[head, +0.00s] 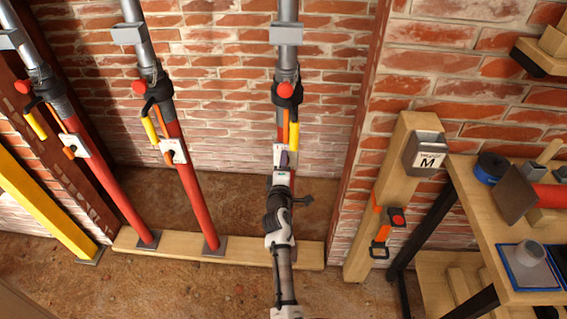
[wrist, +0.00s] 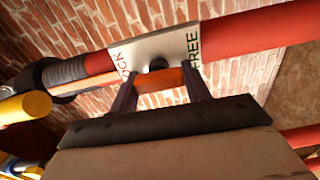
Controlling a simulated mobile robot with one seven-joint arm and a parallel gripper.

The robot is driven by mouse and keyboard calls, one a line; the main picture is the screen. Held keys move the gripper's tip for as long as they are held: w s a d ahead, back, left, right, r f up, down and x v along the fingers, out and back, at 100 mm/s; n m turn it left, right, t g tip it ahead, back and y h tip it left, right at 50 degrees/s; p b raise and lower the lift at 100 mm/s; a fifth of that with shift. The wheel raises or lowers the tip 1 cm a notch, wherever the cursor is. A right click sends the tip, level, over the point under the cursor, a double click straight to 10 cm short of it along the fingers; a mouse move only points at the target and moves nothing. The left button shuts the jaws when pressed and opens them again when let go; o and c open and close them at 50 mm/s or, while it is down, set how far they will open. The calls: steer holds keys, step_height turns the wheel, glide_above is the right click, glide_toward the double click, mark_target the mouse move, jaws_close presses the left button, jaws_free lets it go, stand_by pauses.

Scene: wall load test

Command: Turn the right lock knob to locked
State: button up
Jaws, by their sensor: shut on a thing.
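The right lock knob (wrist: 160,79) is an orange bar on a dark pivot, seen in the wrist view. It sits on a pale plate (wrist: 140,50) marked LOCK on the left and FREE on the right. The plate is fixed to the red right-hand prop (wrist: 250,38). My gripper (wrist: 160,86) is shut on the knob, with a dark finger at each end of the bar. In the head view my gripper (head: 283,160) is at the plate on the right prop and hides the knob. Exactly which label the knob points to cannot be told.
Two similar props with orange knobs, the middle prop (head: 197,205) and the left prop (head: 105,190), stand to the left. A yellow handle (head: 294,136) hangs just above my gripper. A wooden post (head: 402,160) and a workbench (head: 480,225) stand to the right. A brick wall is behind.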

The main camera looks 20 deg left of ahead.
stand_by(0.4)
steer(key=o, duration=1)
steer(key=shift+c, duration=0.2)
steer(key=shift+s, duration=0.1)
